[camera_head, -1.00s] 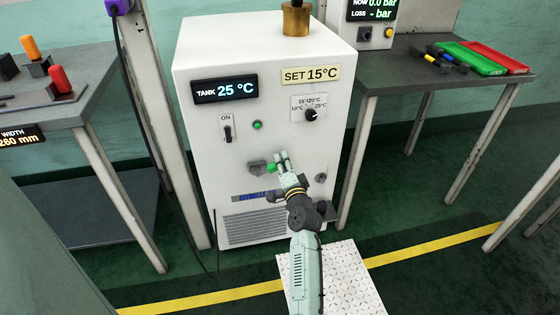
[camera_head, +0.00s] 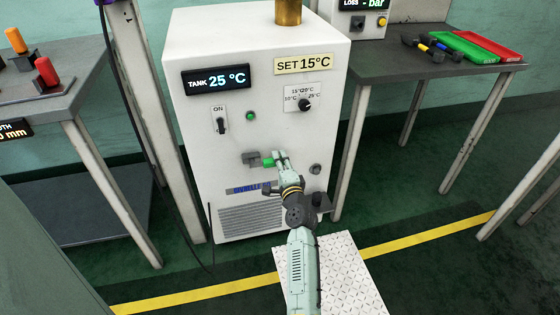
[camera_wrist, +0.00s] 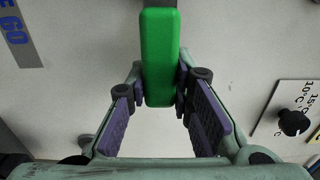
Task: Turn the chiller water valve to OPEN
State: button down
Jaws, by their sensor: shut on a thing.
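The chiller (camera_head: 235,75) is a white cabinet. Its water valve has a grey body (camera_head: 250,158) low on the front and a green handle (camera_head: 268,162) sticking out to the right of it. My gripper (camera_head: 280,158) is at the handle and is shut on it. The fingers partly hide the handle in the head view. No OPEN marking is readable.
Above the valve are an ON switch (camera_head: 221,125), a green lamp (camera_head: 250,116) and a temperature knob (camera_head: 305,104). A grey round fitting (camera_head: 315,169) is to the right. Tables stand on both sides. A light tread plate (camera_head: 345,270) lies on the floor in front.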

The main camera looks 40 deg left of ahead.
jog(key=c, duration=1.4)
grip_release()
jog(key=v, duration=1.2)
